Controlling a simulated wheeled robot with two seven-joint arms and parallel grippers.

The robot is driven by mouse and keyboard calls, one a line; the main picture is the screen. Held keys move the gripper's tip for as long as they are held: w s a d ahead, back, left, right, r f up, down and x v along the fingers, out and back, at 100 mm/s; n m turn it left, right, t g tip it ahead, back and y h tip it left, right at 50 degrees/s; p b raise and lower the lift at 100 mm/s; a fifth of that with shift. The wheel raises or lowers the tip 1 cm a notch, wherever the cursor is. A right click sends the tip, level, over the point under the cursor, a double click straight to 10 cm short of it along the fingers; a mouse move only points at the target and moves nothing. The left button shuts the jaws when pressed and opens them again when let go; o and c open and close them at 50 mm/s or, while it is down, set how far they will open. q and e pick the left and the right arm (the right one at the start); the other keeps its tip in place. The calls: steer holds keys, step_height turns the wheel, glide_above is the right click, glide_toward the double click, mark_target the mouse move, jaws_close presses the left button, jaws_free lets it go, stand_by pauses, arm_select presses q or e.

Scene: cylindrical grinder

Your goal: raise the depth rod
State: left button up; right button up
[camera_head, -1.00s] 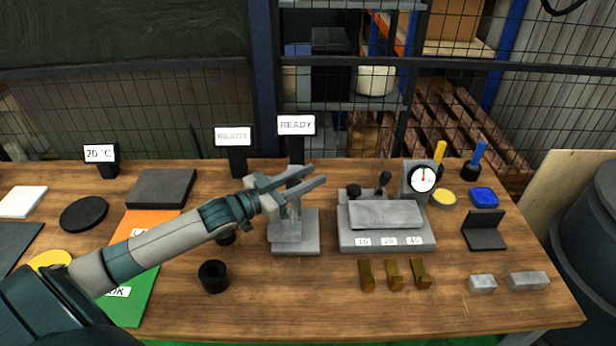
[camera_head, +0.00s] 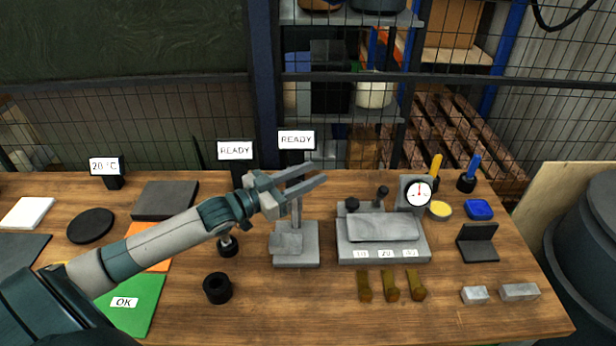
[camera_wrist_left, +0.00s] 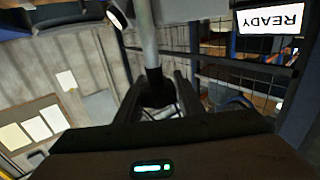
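The depth rod (camera_head: 297,211) is a thin grey upright rod on a small grey block stand (camera_head: 296,257) at the middle of the bench. In the left wrist view, the pale rod (camera_wrist_left: 147,40) ends in a black knob (camera_wrist_left: 156,88) that sits between the two dark fingers. My right gripper is not in view.
A grey fixture (camera_head: 384,247) with a dial gauge (camera_head: 418,194) stands right of the rod. Two READY signs (camera_head: 296,140) stand behind. A black ring (camera_head: 218,288) and brass pieces (camera_head: 391,286) lie in front.

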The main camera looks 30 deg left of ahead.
arm_select(q)
steer(key=shift+o, duration=1.2)
steer(key=shift+r, duration=0.15)
steer(key=shift+s+f, duration=0.15)
steer(key=shift+f, duration=0.05)
steer(key=b+v, duration=0.3)
steer(key=v, duration=1.4)
steer(key=shift+r+b, duration=0.15)
steer(key=shift+b, duration=0.25)
steer(key=shift+s+a, duration=0.1)
